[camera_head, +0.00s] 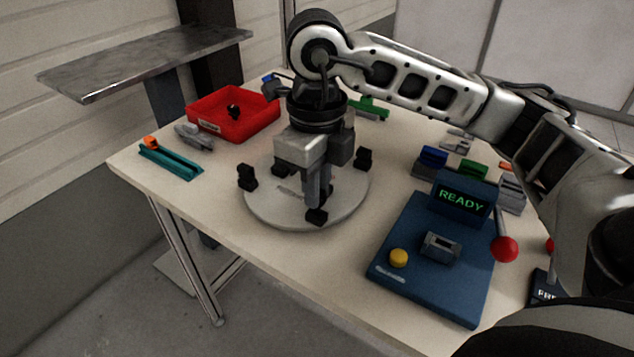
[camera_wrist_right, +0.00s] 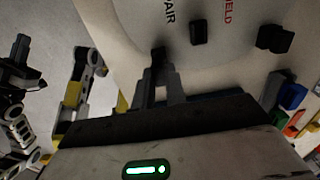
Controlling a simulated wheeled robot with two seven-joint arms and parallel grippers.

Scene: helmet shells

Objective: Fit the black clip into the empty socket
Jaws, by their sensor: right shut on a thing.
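My right gripper (camera_head: 316,188) points down over the near part of a round pale plate (camera_head: 262,208). Its fingers are close together on a small black piece, the black clip (camera_head: 317,217), at the near edge of the plate. In the right wrist view the clip (camera_wrist_right: 158,55) shows at the fingertips (camera_wrist_right: 164,78); whether it touches the plate or sits in a socket I cannot tell. Other black blocks stand on the plate at left (camera_head: 247,177), at right (camera_head: 364,158) and partly behind the gripper (camera_head: 281,169). An empty socket is not clearly visible. My left gripper is not in view.
A red tray (camera_head: 212,128) with a small black thing (camera_head: 233,111) stands at the back left. A teal tool (camera_head: 170,162) lies nearby. A blue console (camera_head: 415,270) with a READY screen (camera_head: 464,200), yellow button (camera_head: 398,258) and red-knobbed lever (camera_head: 505,249) stands at right. Coloured blocks (camera_head: 433,156) are behind it.

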